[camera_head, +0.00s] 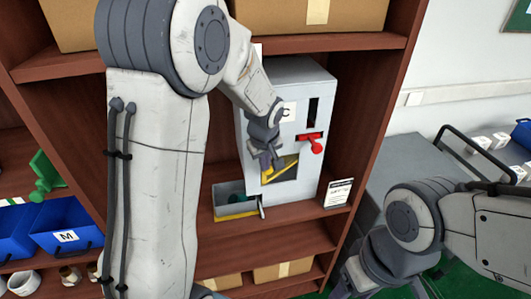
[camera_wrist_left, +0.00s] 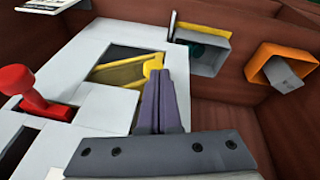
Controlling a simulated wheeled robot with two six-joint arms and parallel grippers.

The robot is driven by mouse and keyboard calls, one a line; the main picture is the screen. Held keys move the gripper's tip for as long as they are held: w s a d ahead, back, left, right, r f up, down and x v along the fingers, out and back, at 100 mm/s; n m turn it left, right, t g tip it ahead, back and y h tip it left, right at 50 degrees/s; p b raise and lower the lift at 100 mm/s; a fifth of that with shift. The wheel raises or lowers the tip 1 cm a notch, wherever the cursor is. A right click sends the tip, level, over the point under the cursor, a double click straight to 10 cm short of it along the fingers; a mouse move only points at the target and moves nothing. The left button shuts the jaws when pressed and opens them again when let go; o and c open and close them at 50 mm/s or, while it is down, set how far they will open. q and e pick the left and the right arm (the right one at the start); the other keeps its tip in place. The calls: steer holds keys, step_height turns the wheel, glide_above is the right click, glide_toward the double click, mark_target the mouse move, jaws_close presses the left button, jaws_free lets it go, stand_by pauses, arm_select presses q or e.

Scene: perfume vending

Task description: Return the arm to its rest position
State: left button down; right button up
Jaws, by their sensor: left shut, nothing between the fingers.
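My left arm reaches in from the left to a grey vending machine (camera_head: 262,95) on a shelf. My left gripper (camera_head: 268,163) is shut and empty in front of the machine's lower opening, which has a yellow flap (camera_head: 285,167). In the left wrist view the shut purple-grey fingers (camera_wrist_left: 159,95) point toward that opening and the yellow flap (camera_wrist_left: 128,74). A red lever (camera_head: 312,142) sticks out on the machine's right side; it also shows in the left wrist view (camera_wrist_left: 38,98). My right arm is at the lower right; its fingers are not visible.
A grey tray (camera_head: 236,211) sits at the machine's lower left. A small sign (camera_head: 338,192) stands right of the machine. Cardboard boxes (camera_head: 300,15) lie on the shelf above. Blue bins (camera_head: 65,222) are at the left. A grey cart (camera_head: 400,165) stands at the right.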

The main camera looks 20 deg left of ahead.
arm_select(q)
steer(key=a+p+v, duration=0.1)
steer(key=p+v, duration=0.3)
steer(key=v, duration=0.5)
arm_select(e)
step_height(320, 180, up, 5)
steer(key=s, duration=0.1)
arm_select(q)
steer(key=s+d+f+m+g+h+b, duration=0.15)
steer(key=s+d+m+b, duration=0.25)
steer(key=s+d+m, duration=0.6)
steer(key=s+d+f+m+g+b, duration=0.1)
steer(key=s+d+f+m, duration=0.1)
steer(key=s, duration=0.6)
steer(key=s+d+f+m+g+b, duration=0.1)
steer(key=s+d+m, duration=0.3)
steer(key=s, duration=0.5)
steer(key=shift+d+f+m+h, duration=0.25)
steer(key=shift+f+m+h, duration=0.15)
steer(key=shift+f, duration=0.1)
arm_select(e)
step_height(320, 180, down, 6)
steer(key=shift+f, duration=0.2)
steer(key=shift+d, duration=0.1)
